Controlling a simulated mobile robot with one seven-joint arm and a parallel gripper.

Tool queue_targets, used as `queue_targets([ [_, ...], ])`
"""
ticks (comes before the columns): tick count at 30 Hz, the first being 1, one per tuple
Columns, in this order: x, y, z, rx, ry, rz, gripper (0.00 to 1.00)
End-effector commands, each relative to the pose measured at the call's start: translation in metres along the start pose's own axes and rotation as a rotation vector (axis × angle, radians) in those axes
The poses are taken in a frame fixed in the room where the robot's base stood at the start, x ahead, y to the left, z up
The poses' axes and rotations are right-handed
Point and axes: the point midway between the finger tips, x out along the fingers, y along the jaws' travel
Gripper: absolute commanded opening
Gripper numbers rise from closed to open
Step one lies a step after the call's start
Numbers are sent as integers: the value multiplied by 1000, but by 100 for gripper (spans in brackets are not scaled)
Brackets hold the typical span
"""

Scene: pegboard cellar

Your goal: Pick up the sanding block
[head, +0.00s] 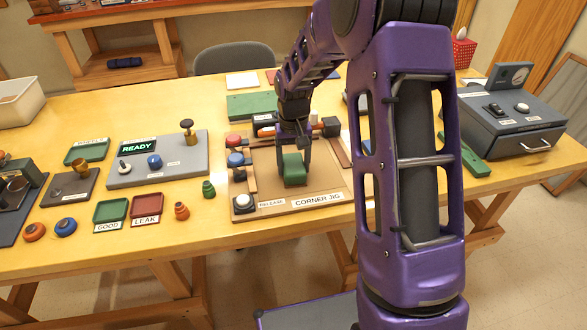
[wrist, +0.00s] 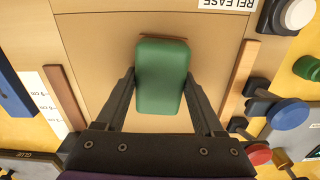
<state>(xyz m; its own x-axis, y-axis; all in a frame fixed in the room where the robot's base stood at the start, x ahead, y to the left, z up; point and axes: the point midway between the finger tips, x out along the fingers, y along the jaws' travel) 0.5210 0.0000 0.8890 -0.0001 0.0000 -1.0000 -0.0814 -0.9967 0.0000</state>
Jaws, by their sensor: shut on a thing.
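The sanding block is most likely the green block (head: 293,170) with rounded edges, at the corner jig. It shows large in the wrist view (wrist: 161,76), between the two dark fingers. My gripper (head: 292,152) is shut on it, one finger on each side. A thin brown edge shows at the block's far end in the wrist view. The block is over the tan board of the corner jig (head: 325,185). I cannot tell whether it touches the board.
Wooden strips, red and blue knobs and a release button (head: 243,202) surround the block on the jig. A grey READY panel (head: 180,168), a green tray (head: 110,210) and a red tray (head: 146,206) stand to the left. A grey drawer box (head: 510,125) stands to the right.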

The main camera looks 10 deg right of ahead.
Motion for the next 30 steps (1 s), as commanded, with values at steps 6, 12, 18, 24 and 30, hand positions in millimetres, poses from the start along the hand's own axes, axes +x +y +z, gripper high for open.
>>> queue_targets([
  [6,0,0,0,0,1,0,9],
  [12,-7,0,-1,0,2,0,9],
  [18,-44,0,-1,0,5,0,9],
  [24,-82,0,-1,0,4,0,9],
  [30,-99,0,0,0,1,0,9],
])
